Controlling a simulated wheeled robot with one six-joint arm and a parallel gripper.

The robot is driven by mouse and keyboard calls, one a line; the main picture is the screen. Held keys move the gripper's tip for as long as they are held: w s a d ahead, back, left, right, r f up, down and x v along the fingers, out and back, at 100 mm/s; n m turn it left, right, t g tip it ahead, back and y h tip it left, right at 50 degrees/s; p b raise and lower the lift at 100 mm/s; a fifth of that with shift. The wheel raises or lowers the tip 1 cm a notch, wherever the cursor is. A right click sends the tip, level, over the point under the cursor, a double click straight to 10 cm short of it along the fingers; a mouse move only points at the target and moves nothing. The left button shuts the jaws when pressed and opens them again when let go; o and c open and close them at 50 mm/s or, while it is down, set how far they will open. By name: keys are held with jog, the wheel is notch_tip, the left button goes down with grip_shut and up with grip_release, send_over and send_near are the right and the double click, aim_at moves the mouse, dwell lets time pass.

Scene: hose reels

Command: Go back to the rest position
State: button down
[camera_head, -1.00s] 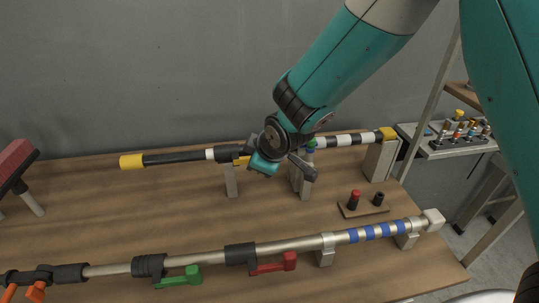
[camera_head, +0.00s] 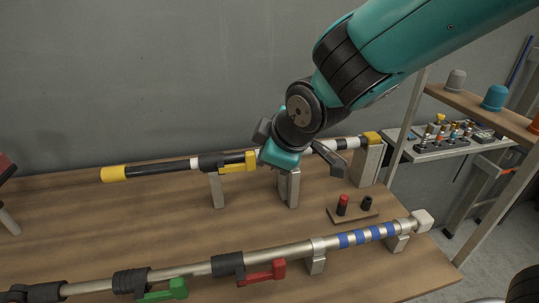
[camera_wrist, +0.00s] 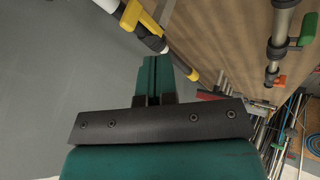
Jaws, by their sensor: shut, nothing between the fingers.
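My gripper (camera_head: 279,156) is at the end of my raised teal arm, above the back part of the bench. Its teal fingers also show in the wrist view (camera_wrist: 153,80), close together and holding nothing. In the head view it overlaps the black pole (camera_head: 174,167) with the yellow end cap and yellow lever (camera_head: 238,163). That pole rests on upright stands. In the wrist view the yellow lever (camera_wrist: 139,18) and the yellow end cap (camera_wrist: 193,76) lie beyond the fingers. I cannot tell the exact gap between gripper and pole.
A silver pole (camera_head: 285,250) with green and red levers and blue bands runs along the bench front. A small plate (camera_head: 353,215) with red and black pegs sits between the poles. A shelf (camera_head: 480,110) with cups and a parts rack (camera_head: 450,146) stand right.

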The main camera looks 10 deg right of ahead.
jog(key=s+d+r+m+g, duration=0.2)
jog(key=s+m+g, duration=0.1)
jog(key=s, duration=0.7)
jog(key=s+d+r+m+g+y, duration=0.1)
jog(key=s+d+r+m+g, duration=0.1)
jog(key=s, duration=0.8)
jog(key=shift+d+m+g, duration=0.65)
jog(key=shift+m+g, duration=0.05)
jog(key=shift+g, duration=0.1)
jog(key=shift+s, duration=0.1)
